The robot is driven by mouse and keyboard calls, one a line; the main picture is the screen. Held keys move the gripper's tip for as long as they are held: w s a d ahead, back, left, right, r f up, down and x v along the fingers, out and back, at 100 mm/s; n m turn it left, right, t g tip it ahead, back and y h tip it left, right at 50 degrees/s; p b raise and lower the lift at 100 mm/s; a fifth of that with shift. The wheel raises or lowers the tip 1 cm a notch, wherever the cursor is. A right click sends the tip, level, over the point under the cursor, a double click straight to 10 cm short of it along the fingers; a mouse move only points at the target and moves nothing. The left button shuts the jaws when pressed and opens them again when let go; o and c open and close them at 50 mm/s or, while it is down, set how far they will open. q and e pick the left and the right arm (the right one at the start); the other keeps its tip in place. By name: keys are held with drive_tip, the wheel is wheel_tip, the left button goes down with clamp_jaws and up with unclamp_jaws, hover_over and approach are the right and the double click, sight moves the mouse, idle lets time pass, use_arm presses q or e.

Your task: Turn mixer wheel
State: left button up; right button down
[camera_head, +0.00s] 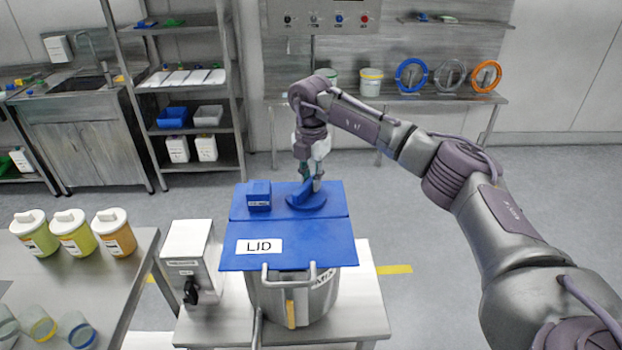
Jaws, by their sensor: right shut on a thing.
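The mixer wheel (296,202) is a blue disc with a raised grip on the far part of the mixer's blue cover. The cover carries a white LID label (258,246) and sits on a steel mixer pot (275,297). My right gripper (309,184) points down at the wheel and is shut on its raised grip. The fingers hide part of the grip. My left gripper is not in view.
A blue block (259,194) sits on the cover left of the wheel. A grey control box (190,260) stands left of the pot. A steel table (95,285) with several lidded containers and cups is at the left. A shelf rack (190,130) stands behind.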

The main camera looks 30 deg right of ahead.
sight(311, 179)
drive_tip(key=c, duration=1.1)
unclamp_jaws()
wheel_tip(311, 179, up, 12)
drive_tip(key=shift+r, duration=0.1)
